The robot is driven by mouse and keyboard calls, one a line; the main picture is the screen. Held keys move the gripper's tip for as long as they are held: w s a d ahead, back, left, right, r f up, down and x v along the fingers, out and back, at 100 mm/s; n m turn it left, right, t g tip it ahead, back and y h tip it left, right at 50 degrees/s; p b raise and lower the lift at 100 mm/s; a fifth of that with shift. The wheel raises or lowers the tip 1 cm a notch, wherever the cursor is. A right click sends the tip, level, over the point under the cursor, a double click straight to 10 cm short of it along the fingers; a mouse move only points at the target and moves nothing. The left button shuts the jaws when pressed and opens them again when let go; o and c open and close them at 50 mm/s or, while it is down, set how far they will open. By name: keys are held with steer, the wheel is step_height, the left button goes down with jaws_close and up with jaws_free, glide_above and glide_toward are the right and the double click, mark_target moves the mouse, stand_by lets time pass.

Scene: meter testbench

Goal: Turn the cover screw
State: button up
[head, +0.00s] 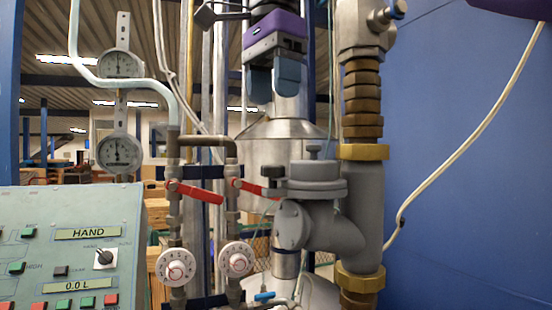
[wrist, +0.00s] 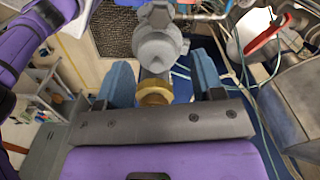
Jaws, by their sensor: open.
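The grey meter body (head: 318,190) stands right of centre in the head view, with a flat round cover on top. A small dark cover screw (head: 313,152) stands upright at the middle of that cover. My gripper (head: 275,92) hangs above and to the left of the screw in the picture, fingers pointing down, open and empty. In the wrist view, the grey meter body (wrist: 157,48) shows beyond the open blue fingers (wrist: 161,75), near the line between them. I cannot clearly make out the screw there.
A thick vertical pipe with brass fittings (head: 362,152) rises right of the meter. Red-handled valves (head: 195,191), white dials (head: 176,266) and gauges (head: 120,64) stand left. A control panel (head: 70,240) fills the lower left. A blue wall (head: 470,150) is at right.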

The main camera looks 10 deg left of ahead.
step_height(320, 180, down, 11)
steer(key=shift+r, duration=0.15)
stand_by(0.4)
steer(key=c, duration=0.9)
steer(key=shift+n, duration=1.5)
steer(key=o, duration=0.9)
steer(key=shift+r, duration=0.15)
step_height(320, 180, up, 11)
steer(key=shift+f, duration=0.2)
